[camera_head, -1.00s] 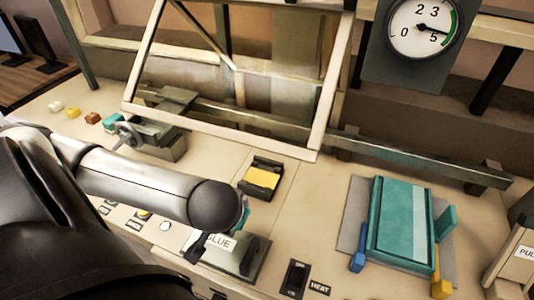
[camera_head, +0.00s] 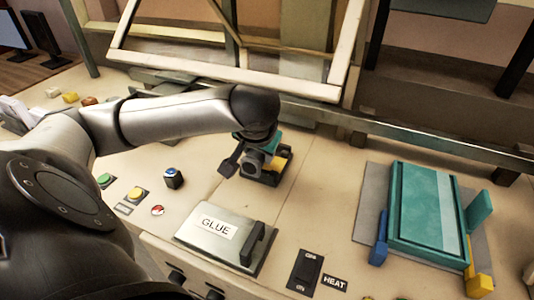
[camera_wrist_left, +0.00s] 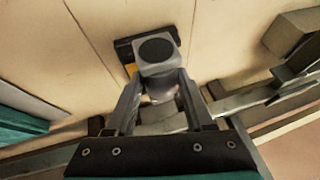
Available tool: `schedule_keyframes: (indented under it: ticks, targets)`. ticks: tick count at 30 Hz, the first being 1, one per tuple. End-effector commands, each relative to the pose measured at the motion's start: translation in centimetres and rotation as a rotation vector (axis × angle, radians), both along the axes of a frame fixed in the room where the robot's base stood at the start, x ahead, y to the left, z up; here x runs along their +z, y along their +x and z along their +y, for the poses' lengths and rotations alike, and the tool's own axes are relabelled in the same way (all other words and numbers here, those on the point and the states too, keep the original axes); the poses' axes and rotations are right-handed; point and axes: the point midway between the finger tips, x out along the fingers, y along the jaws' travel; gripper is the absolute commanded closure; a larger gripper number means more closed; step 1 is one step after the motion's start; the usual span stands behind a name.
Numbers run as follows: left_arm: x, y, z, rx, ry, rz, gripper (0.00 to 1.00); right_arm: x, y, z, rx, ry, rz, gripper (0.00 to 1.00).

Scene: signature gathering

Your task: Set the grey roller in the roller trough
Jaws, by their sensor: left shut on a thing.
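My left gripper (camera_head: 248,155) is shut on the grey roller (camera_head: 256,163), a short grey cylinder with a dark end face. In the left wrist view the roller (camera_wrist_left: 157,58) sits between the two fingers of the gripper (camera_wrist_left: 158,95). The roller trough (camera_head: 268,180), a small black box with a yellow inside, is directly behind and under the roller in the head view. The trough (camera_wrist_left: 124,49) is partly hidden behind the roller in the left wrist view. I cannot tell whether roller and trough touch. My right gripper is not in view.
A cover labelled GLUE (camera_head: 208,233) lies in front of the trough. Buttons (camera_head: 136,194) sit to its left and a HEAT switch (camera_head: 305,270) to its right. A teal press (camera_head: 425,215) stands at the right. A framed window (camera_head: 225,75) rises behind. The counter between trough and press is clear.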

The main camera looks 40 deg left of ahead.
Motion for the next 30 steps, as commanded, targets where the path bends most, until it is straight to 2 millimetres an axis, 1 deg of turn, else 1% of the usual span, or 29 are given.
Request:
schedule_keyframes:
  ticks: [1,3,6,9,14,21,30]
  targets:
    - [0.1,1.1,0.3,0.003,-0.003,-0.004,1.00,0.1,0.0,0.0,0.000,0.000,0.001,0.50]
    - [0.1,2.3,0.6,0.002,-0.003,-0.003,1.00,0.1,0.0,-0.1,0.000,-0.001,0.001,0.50]
    - [0.1,3.6,1.1,0.001,-0.001,-0.002,1.00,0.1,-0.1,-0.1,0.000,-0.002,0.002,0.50]
    - [0.1,4.4,1.3,-0.001,-0.001,-0.001,1.00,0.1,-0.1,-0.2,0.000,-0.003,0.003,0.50]
    - [-0.3,4.8,1.5,-0.002,0.001,0.001,1.00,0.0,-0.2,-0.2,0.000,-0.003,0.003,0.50]
    - [-3.5,4.7,1.5,-0.001,0.001,0.003,1.00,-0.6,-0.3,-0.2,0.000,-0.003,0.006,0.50]
    - [-3.6,4.7,1.5,-0.002,0.001,0.001,1.00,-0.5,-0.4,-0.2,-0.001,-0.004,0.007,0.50]
